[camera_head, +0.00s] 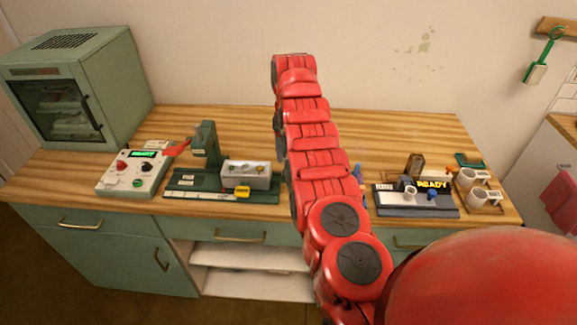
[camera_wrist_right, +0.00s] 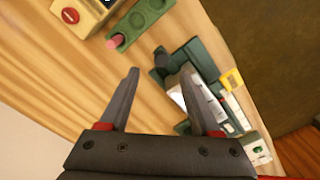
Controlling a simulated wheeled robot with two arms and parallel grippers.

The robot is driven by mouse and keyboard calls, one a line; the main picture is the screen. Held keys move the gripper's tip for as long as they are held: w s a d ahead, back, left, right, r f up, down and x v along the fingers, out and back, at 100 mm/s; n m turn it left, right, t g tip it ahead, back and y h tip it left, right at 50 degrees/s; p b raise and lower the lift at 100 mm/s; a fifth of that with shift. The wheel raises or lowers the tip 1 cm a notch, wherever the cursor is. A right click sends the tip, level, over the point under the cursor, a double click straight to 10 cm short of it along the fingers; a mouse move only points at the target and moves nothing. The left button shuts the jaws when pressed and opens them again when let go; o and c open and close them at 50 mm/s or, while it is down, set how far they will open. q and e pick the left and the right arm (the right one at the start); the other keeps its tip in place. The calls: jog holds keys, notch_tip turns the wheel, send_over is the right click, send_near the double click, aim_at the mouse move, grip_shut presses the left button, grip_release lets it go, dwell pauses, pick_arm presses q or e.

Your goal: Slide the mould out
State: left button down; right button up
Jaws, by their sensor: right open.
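The green press (camera_head: 207,150) stands on a dark green base left of my right arm in the head view. A pale grey block (camera_head: 247,175) with a yellow tag (camera_head: 242,191) sits at the base's right part. I cannot tell for certain whether this block is the mould. The press shows in the right wrist view (camera_wrist_right: 200,62), tilted, beyond my right fingertip. My right gripper (camera_wrist_right: 158,85) is open with nothing between its fingers, over bare wood. In the head view its jaws cannot be made out. My left gripper is not in view.
A control box (camera_head: 135,172) and a green oven (camera_head: 75,85) stand at the left. A READY-marked stand (camera_head: 415,201) and white cups (camera_head: 467,178) are at the right. The wrist view shows a green welled strip (camera_wrist_right: 143,20) and a box with a red button (camera_wrist_right: 82,14).

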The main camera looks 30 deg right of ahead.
notch_tip(320, 180, up, 10)
jog(key=p, duration=0.6)
